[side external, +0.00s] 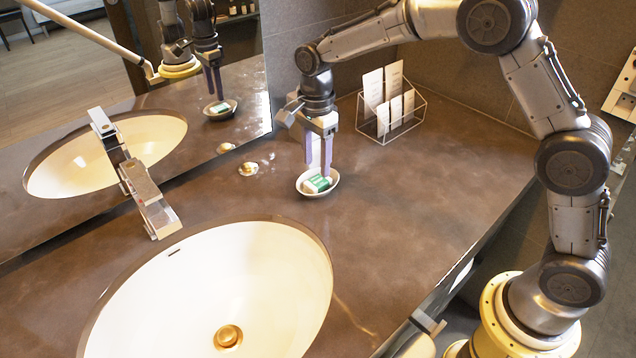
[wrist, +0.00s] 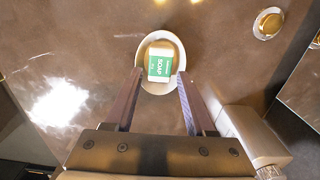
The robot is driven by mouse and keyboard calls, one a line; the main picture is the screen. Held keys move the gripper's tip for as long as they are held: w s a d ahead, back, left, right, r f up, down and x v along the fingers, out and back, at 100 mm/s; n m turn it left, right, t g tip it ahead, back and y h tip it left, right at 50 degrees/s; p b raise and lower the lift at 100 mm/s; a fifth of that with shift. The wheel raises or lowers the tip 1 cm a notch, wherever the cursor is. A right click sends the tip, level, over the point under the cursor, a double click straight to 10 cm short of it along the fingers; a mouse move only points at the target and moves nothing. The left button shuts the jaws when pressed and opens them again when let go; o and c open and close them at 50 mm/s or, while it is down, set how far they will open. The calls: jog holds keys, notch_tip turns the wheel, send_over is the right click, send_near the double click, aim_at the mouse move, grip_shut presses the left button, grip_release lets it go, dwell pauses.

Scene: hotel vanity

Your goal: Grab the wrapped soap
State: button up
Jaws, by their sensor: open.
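The wrapped soap (side external: 318,184) is a small white packet with a green label. It lies in a small white oval dish (side external: 304,191) on the counter. In the wrist view the soap (wrist: 160,64) reads "SOAP" on its green band, and the dish (wrist: 147,87) shows around it. My gripper (side external: 318,172) points down just above the dish, with its fingers apart and nothing held. In the wrist view my gripper (wrist: 155,90) has one finger at each side of the dish, nearer the camera than the soap. I cannot tell whether the fingertips touch the dish.
A wire rack (side external: 393,122) with white cards stands behind my gripper to the right. The sink (side external: 215,290) is in front to the left, with a tall faucet (side external: 135,175). A mirror (side external: 235,75) rises along the left. The counter (side external: 430,190) right of the dish is clear.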

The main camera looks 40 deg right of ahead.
aim_at(319, 181)
jog(key=shift+d+f, duration=0.15)
jog(key=shift+f, duration=1.2)
jog(key=shift+d+f, duration=0.1)
jog(key=shift+f, duration=1.2)
jog(key=shift+f, duration=0.1)
grip_shut()
